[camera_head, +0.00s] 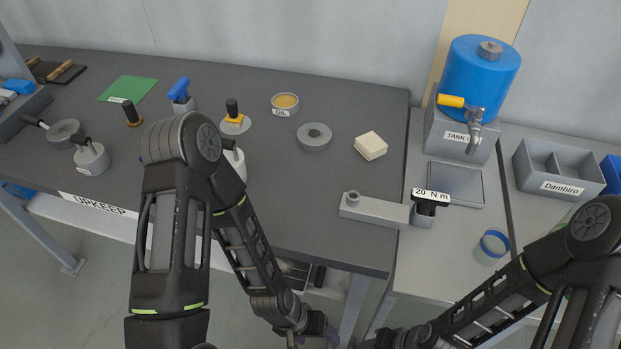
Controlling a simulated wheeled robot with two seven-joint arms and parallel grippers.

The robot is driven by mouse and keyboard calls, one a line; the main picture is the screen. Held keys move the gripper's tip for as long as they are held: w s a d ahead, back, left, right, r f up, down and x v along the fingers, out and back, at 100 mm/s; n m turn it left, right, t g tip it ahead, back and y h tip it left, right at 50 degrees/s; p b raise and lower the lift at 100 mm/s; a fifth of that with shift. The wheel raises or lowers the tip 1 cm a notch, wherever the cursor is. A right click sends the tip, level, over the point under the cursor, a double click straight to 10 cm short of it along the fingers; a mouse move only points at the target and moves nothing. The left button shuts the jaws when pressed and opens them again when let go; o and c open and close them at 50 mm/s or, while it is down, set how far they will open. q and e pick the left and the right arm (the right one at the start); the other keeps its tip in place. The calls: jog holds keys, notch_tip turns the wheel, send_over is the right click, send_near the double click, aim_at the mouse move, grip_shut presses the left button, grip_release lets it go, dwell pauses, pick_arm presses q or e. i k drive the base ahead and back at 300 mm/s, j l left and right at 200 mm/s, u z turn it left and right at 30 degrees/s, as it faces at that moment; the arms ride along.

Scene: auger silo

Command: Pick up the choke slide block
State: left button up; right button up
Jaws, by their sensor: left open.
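No part is labelled as the choke slide block, and I cannot tell for sure which one it is. A small cream block (371,146) lies on the dark table toward its right end. A long grey block (376,209) with a round knob lies across the table's right edge, beside a "20 N m" label. My left gripper (318,333) is open at the bottom edge of the view, in front of the table and well short of both blocks. My right arm reaches in from the right; its gripper end (388,339) is cut off at the bottom, its jaws unclear.
The dark table (340,240) also holds a grey disc (314,137), an oil dish (285,103), black-handled tools and a green mat (128,89). At right stand a blue tank (480,75), a shallow tray (456,184), a divided bin (558,171) and a blue-rimmed cup (492,247).

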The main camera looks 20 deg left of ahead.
aim_at(355, 207)
jog(key=j+z, duration=0.2)
jog(key=z, duration=0.95)
jog(key=k+j+z, duration=0.2)
jog(key=z, duration=0.2)
jog(key=k+j+z, duration=0.1)
jog(key=k+z, duration=0.75)
jog(key=k, duration=0.5)
